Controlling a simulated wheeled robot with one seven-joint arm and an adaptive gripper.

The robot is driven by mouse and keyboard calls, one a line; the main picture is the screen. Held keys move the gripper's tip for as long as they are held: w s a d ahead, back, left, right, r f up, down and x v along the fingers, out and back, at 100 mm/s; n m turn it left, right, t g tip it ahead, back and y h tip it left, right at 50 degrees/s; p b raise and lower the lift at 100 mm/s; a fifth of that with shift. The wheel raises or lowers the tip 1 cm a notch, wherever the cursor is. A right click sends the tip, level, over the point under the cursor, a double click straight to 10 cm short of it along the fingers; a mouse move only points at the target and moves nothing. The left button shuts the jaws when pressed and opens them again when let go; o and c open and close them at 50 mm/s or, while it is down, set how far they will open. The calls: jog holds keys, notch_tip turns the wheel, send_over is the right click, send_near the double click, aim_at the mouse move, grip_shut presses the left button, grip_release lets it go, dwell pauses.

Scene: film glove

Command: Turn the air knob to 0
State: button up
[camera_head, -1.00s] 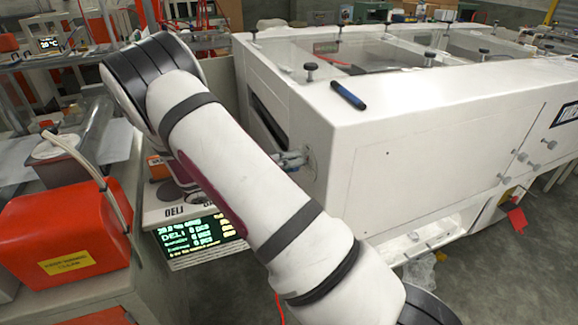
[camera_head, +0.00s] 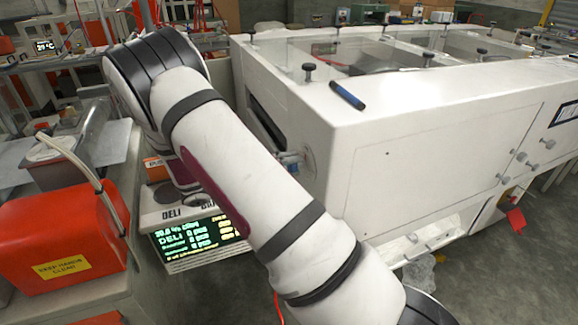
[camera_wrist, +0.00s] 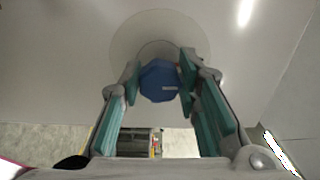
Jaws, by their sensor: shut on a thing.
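The air knob (camera_wrist: 160,82) is a blue, many-sided knob with a small white mark near its middle. It sits on a pale round plate (camera_wrist: 128,42) on a white panel in the wrist view. My gripper (camera_wrist: 160,85) is shut on the knob, with one green-padded finger at its left side and one at its right. In the head view my arm passes in front of the white cabinet (camera_head: 420,130). The knob cannot be made out there, and no scale around it is readable.
A dark blue marker (camera_head: 347,95) lies on the cabinet top near black round fasteners. A lit display (camera_head: 200,238) stands below my arm. A red box (camera_head: 55,240) with a yellow label sits at the left. Open floor shows at the lower right.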

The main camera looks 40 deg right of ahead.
jog(key=o, duration=1.2)
jog(key=shift+a, duration=0.15)
jog(key=v, duration=1.1)
jog(key=shift+w+a, duration=0.2)
jog(key=shift+a, duration=0.15)
